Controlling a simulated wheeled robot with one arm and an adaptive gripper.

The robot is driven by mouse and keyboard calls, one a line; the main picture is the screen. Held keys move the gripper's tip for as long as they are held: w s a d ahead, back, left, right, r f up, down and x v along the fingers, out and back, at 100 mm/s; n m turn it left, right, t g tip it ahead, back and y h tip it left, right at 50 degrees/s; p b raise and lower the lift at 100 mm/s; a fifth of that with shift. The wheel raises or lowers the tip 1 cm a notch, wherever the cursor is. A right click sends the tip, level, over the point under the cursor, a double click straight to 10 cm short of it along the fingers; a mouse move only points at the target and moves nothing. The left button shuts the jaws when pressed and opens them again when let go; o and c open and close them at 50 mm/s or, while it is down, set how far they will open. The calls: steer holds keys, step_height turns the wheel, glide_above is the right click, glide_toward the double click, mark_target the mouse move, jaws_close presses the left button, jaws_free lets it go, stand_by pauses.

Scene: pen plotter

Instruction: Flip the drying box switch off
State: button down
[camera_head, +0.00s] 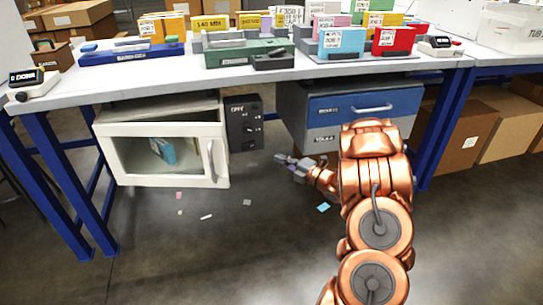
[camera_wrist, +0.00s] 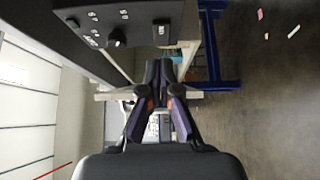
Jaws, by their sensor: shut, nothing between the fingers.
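The drying box (camera_head: 221,140) is white with a glass door and hangs under the bench at left. Its dark control panel (camera_head: 233,130) is on its right side, marked "DRY". The panel also shows at the top of the wrist view (camera_wrist: 140,14), with a round knob (camera_wrist: 122,30) and a small black rocker switch (camera_wrist: 161,32). I cannot tell the switch's position. My gripper (camera_head: 281,158) is shut and empty, to the right of the panel and slightly lower. In the wrist view its fingertips (camera_wrist: 161,62) are apart from the switch in the picture, and I see no contact.
A drawer unit with a blue drawer (camera_head: 365,105) hangs under the bench (camera_head: 120,87), right of the panel and above my arm. Blue legs (camera_head: 48,185) stand at the left. Small scraps (camera_head: 207,217) lie on the otherwise open floor. Cardboard boxes (camera_head: 465,137) stand at right.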

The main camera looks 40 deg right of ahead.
steer(key=shift+s+d, duration=0.65)
steer(key=shift+s, duration=0.25)
step_height(320, 180, up, 21)
steer(key=w+d+m+g+h+p, duration=0.25)
steer(key=m+g+h+p, duration=0.5)
steer(key=p, duration=0.75)
steer(key=s+a+r+m+h+p, duration=0.3)
steer(key=s+r+m+p, duration=0.2)
steer(key=r, duration=0.3)
steer(key=s+a+r+m+g+y+p, duration=0.1)
steer(key=s+a+r+m+g+p, duration=0.2)
steer(key=s+a+r+p, duration=0.3)
steer(key=s+a+r+m+g+y+p, duration=0.2)
steer(key=s+a+r+p, duration=0.4)
steer(key=s+a, duration=0.9)
steer(key=s+a+r+m+g+y+p, duration=0.2)
steer(key=s+a+r+m+g+p, duration=0.2)
steer(key=s+a, duration=0.6)
steer(key=s+r+g+p, duration=0.2)
steer(key=s+r+p, duration=0.1)
steer(key=s, duration=0.1)
steer(key=shift+s+a, duration=0.15)
steer(key=shift+s, duration=0.25)
